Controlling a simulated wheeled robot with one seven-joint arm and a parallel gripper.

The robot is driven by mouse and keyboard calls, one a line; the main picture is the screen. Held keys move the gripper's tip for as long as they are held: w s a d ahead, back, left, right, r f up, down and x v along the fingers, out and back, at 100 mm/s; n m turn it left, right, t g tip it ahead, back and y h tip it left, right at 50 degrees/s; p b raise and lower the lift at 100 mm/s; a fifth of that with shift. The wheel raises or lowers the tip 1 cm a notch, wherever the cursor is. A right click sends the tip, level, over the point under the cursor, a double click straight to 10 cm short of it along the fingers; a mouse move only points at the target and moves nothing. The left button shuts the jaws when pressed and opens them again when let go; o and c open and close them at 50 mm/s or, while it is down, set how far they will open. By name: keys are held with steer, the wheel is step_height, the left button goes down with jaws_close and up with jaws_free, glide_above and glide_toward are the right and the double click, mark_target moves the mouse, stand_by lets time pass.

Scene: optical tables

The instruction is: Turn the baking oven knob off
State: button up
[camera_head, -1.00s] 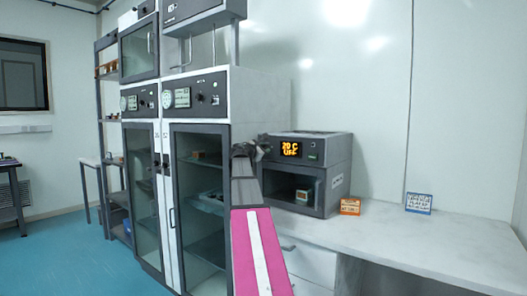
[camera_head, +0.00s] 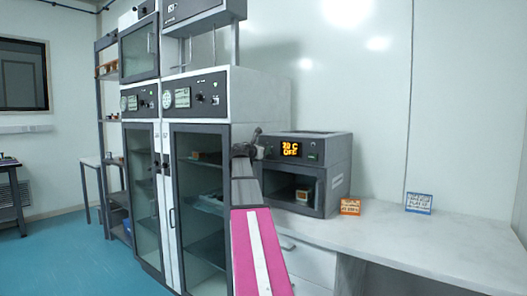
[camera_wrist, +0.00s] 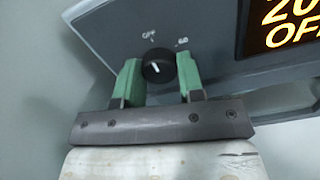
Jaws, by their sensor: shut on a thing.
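The baking oven (camera_head: 318,147) is a dark grey box on the white bench, with an orange display (camera_head: 291,149) reading "20 C" over "OFF". In the wrist view the round black knob (camera_wrist: 158,65) has a white pointer mark tilted up and left, toward the printed "OFF" label (camera_wrist: 148,36); another label sits to its right. My gripper (camera_wrist: 160,75) has its two green fingers on either side of the knob, shut on it. In the head view my gripper (camera_head: 254,143) is at the oven panel's left end and hides the knob.
A tall cabinet (camera_head: 200,180) with glass doors stands close on the left of my arm. An orange card (camera_head: 350,207) and a blue-edged card (camera_head: 418,203) stand on the bench (camera_head: 440,245) right of the oven. The right part of the bench is clear.

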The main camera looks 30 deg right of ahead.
steer(key=shift+f, duration=0.1)
steer(key=o, duration=0.9)
steer(key=shift+a, duration=0.15)
steer(key=v, duration=1)
steer(key=shift+s+a, duration=0.15)
steer(key=shift+a, duration=0.1)
